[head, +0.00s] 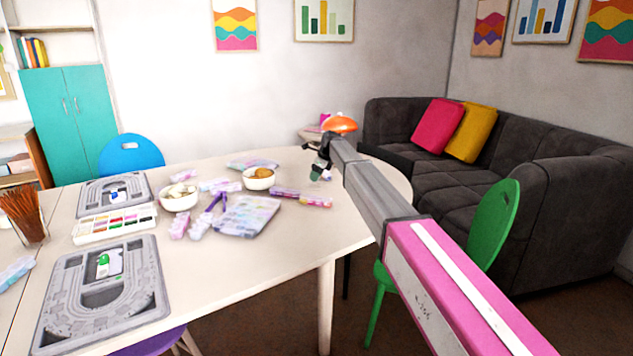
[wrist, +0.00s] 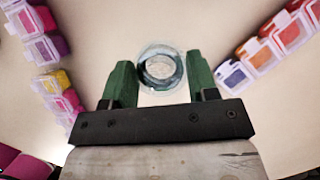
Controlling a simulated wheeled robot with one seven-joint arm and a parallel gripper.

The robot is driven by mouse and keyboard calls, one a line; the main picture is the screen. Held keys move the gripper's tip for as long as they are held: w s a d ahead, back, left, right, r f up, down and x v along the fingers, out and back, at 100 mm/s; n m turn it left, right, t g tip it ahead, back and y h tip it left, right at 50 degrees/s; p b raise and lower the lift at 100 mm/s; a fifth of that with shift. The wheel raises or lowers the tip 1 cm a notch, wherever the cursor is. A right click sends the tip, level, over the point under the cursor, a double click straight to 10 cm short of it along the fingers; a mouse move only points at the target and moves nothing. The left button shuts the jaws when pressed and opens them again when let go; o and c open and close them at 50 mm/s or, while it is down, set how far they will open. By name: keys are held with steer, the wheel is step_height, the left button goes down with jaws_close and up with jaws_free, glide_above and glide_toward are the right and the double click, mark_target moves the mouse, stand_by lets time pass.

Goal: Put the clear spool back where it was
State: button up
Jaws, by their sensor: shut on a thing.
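The clear spool (wrist: 160,70) is a round, see-through ring in the wrist view. It sits between the two green fingers of my gripper (wrist: 154,82), which is shut on it. The table top shows behind and through it. In the head view my gripper (head: 318,166) is over the far right part of the table (head: 290,228). The spool is too small there to make out for sure.
In the head view two grey bead boards (head: 150,313) are at left, with a paint set (head: 112,224), bowls (head: 258,184) and a lidded bead case (head: 247,216). The table's front right is clear. A green chair (head: 497,222) stands at right.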

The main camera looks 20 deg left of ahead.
steer(key=shift+f, duration=1.4)
steer(key=o, duration=1)
steer(key=shift+f, duration=0.1)
steer(key=shift+c, duration=0.2)
steer(key=v, duration=1.2)
steer(key=shift+s, duration=0.1)
